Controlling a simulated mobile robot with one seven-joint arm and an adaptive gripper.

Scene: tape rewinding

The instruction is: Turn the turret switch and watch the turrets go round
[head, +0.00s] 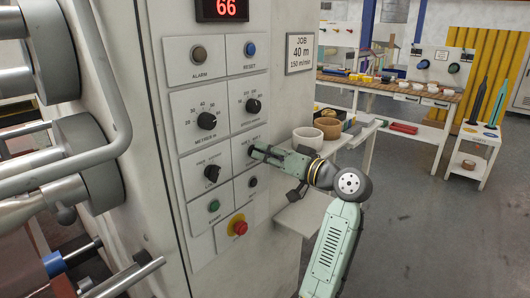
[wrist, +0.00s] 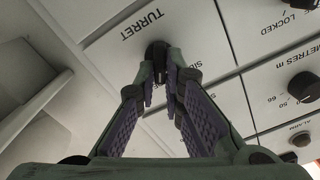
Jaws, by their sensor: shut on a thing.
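The turret switch (wrist: 156,50) is a black knob on a pale plate lettered TURRET in the wrist view, where the lettering appears turned over. My gripper (wrist: 163,78) is shut on this knob, with one finger on each side. In the head view my gripper (head: 258,151) reaches in from the right to the control panel (head: 233,120) and largely hides the switch. The knob's exact angle is hard to read. At the left of the head view are large grey rollers (head: 85,150) and bars; I cannot tell which parts are the turrets.
Close around are two other dials (head: 207,121), a locking-type knob (head: 212,172), a green button (head: 214,206) and a red stop button (head: 239,227). A shelf with bowls (head: 307,139) stands right of the panel.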

